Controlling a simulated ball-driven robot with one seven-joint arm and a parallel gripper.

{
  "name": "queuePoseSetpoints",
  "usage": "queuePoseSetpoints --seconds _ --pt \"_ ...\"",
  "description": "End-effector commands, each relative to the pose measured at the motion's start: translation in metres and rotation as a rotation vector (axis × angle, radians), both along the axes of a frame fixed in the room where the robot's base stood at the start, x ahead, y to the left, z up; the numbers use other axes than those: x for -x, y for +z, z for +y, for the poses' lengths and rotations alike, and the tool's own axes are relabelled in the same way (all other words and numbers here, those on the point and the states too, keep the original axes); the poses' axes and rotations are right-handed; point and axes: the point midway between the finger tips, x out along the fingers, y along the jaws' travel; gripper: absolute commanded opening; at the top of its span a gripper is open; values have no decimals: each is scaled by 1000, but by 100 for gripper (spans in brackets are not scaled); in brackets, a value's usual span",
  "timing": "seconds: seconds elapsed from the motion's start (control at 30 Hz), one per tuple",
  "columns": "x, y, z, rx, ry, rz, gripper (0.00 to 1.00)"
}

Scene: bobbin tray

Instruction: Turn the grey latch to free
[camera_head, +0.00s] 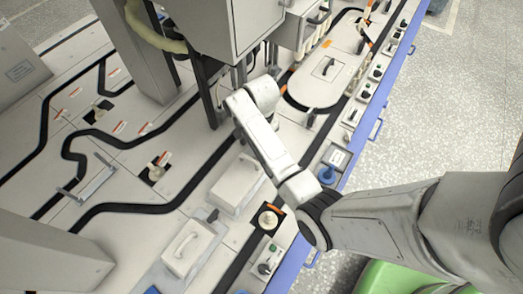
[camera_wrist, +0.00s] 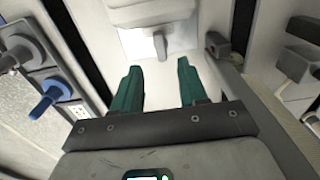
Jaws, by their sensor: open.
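In the wrist view, the two green fingers of my gripper (camera_wrist: 158,78) are spread apart with nothing between them. A small grey lever-like piece, probably the grey latch (camera_wrist: 160,44), hangs from a pale rounded part just beyond the fingertips, roughly centred between them. It looks apart from both fingers, and I cannot tell which way it is turned. In the head view, my white arm reaches over the bench, and I cannot make out the fingers or the latch there.
A blue knob (camera_wrist: 50,98) stands left of my gripper in the wrist view. A dark grey block (camera_wrist: 217,44) sits close beyond the right finger. In the head view, white lidded boxes (camera_head: 188,247) with handles and black track grooves (camera_head: 135,208) lie around my arm.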

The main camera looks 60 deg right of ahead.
Motion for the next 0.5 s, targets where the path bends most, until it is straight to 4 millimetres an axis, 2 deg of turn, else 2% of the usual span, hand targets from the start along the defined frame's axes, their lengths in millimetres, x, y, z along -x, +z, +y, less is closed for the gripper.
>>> queuePoseSetpoints --seconds 0.03,0.2,0.33,0.5 --pt "1 -16 0 -1 0 1 43" --pt "1 -45 0 -1 1 1 43" --pt "0 -60 0 0 2 0 43" --pt "0 -70 0 1 2 -2 43"
